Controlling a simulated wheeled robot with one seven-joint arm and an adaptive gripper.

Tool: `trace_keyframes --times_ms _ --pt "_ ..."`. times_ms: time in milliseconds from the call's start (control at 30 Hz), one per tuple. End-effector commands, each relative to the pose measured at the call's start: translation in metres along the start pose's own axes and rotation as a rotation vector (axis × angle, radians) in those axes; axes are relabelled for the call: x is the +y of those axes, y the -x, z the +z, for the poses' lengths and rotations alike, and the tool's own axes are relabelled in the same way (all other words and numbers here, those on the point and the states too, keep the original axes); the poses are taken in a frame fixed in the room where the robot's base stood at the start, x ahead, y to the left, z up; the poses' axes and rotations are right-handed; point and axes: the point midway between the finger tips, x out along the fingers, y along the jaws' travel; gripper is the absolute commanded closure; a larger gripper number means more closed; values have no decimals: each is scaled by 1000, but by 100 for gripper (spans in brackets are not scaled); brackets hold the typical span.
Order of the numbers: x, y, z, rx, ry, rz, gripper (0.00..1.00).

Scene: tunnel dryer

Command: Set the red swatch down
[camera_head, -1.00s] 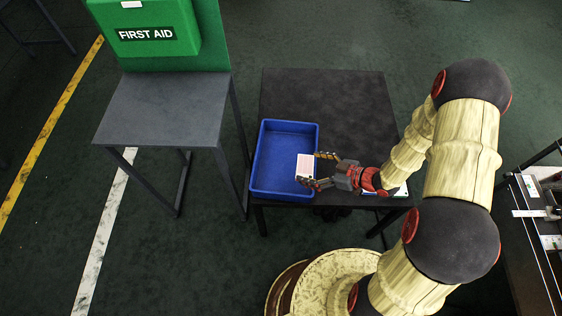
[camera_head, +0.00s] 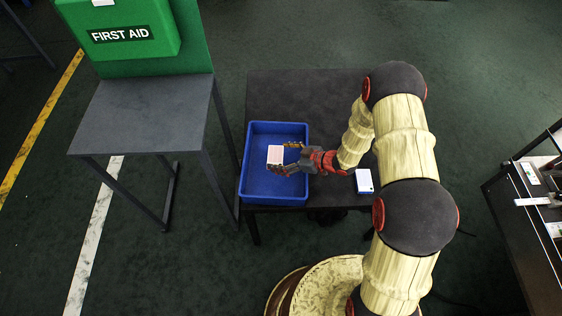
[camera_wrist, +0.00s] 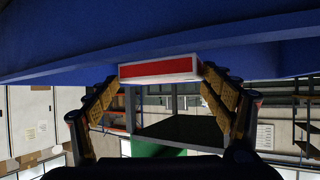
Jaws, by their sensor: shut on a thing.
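The red swatch (camera_head: 275,154) is a small pale block in the head view. In the wrist view the swatch (camera_wrist: 159,68) shows a red face with a white border. My gripper (camera_head: 287,158) is shut on it, with one finger at each side. The gripper holds it over the blue tray (camera_head: 270,198), within the tray's outline in the head view. The tray's blue wall (camera_wrist: 60,50) fills the upper part of the wrist view. I cannot tell whether the swatch touches the tray floor.
The tray stands at the left of a dark table (camera_head: 300,88). A white and blue box (camera_head: 364,181) lies on the table at right. A grey stand (camera_head: 150,118) with a green first aid case (camera_head: 120,36) is at left. Another bench (camera_head: 530,200) is at far right.

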Motion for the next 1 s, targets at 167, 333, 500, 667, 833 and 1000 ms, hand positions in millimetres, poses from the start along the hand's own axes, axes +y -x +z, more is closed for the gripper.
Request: trace_keyframes --times_ms 167,333,500,667,833,1000 --pt "-1 -12 24 -1 -3 0 48" --pt "-1 -11 22 -1 -2 0 48" --pt "-1 -12 25 -1 -3 0 48" --pt "-1 -14 29 -1 -3 0 48" --pt "-1 -16 33 -1 -4 0 48" --pt "-1 -16 33 -1 -3 0 16"
